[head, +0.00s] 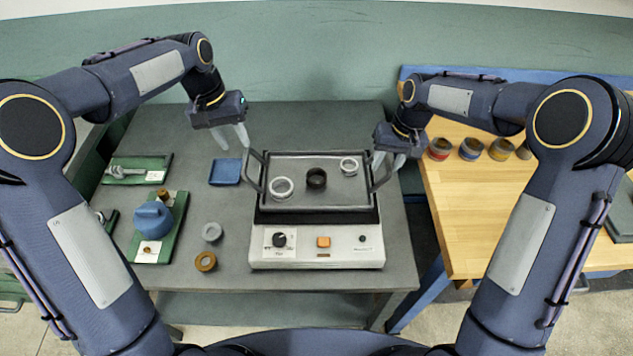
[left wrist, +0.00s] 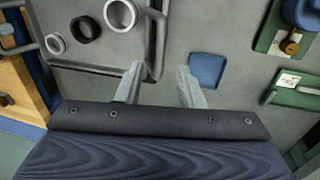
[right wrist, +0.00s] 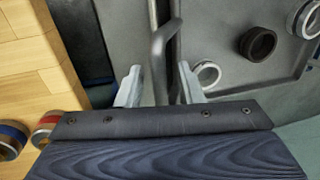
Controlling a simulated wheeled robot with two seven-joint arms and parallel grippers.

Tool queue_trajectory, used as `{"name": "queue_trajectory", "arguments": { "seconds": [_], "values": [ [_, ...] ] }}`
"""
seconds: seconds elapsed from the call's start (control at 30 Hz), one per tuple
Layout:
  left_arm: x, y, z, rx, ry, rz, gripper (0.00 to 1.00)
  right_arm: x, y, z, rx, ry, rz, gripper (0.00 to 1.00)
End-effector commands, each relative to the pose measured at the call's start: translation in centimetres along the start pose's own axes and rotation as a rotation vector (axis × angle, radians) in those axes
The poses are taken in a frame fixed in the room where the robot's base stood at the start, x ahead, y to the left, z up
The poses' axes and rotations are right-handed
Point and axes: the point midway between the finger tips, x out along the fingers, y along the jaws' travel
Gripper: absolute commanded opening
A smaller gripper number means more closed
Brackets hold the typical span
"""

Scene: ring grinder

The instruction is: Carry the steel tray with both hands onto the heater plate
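The dark steel tray (head: 335,194) rests on the heater plate (head: 316,217), covering most of it. It holds a dark ring (head: 316,179) and two pale metal rings (head: 281,188) (head: 349,166). A bar handle stands at each side. My left gripper (head: 233,138) is open and empty, behind and left of the left handle (head: 253,172); in the left wrist view that handle (left wrist: 160,35) is not between the fingers. My right gripper (head: 388,162) is open at the right handle (head: 382,178); in the right wrist view the handle bar (right wrist: 158,62) shows between its parted fingers.
The heater's control panel (head: 316,247) faces front. A blue dish (head: 225,172), two loose rings (head: 212,231) (head: 205,262) and green boards (head: 170,225) lie left. A wooden bench (head: 460,210) with several coloured rings stands right.

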Motion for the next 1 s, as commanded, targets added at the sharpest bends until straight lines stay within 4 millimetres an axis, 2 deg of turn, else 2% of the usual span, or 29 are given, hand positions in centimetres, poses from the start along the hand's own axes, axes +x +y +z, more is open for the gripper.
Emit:
{"name": "queue_trajectory", "arguments": {
  "seconds": [0.03, 0.13, 0.37, 0.47, 0.8, 1.0],
  "values": [
    [-1.0, 0.0, -0.1, 0.0, 0.005, 0.001, 0.34, 0.0, 0.0, 0.0, 0.0, 0.0, 0.0, 0.34],
    [-2.4, 0.0, -0.1, -0.001, 0.002, 0.001, 0.34, 0.0, 0.0, 0.0, 0.0, 0.0, 0.0, 0.34],
    [-3.8, 0.0, 0.0, -0.001, 0.0, 0.001, 0.34, -0.6, 0.0, -0.1, 0.0, 0.003, 0.0, 0.34],
    [-3.8, 0.0, 0.0, -0.001, 0.0, 0.001, 0.34, -2.0, 0.0, -0.1, 0.0, 0.005, 0.0, 0.34],
    [-3.7, 0.0, 0.0, -0.001, -0.001, 0.0, 0.34, -9.1, 0.0, -0.1, 0.0, 0.005, -0.001, 0.34],
    [-3.7, 0.0, 0.0, -0.001, -0.001, 0.0, 0.34, -11.5, 0.0, 0.0, 0.0, 0.001, 0.0, 0.34]
  ]
}}
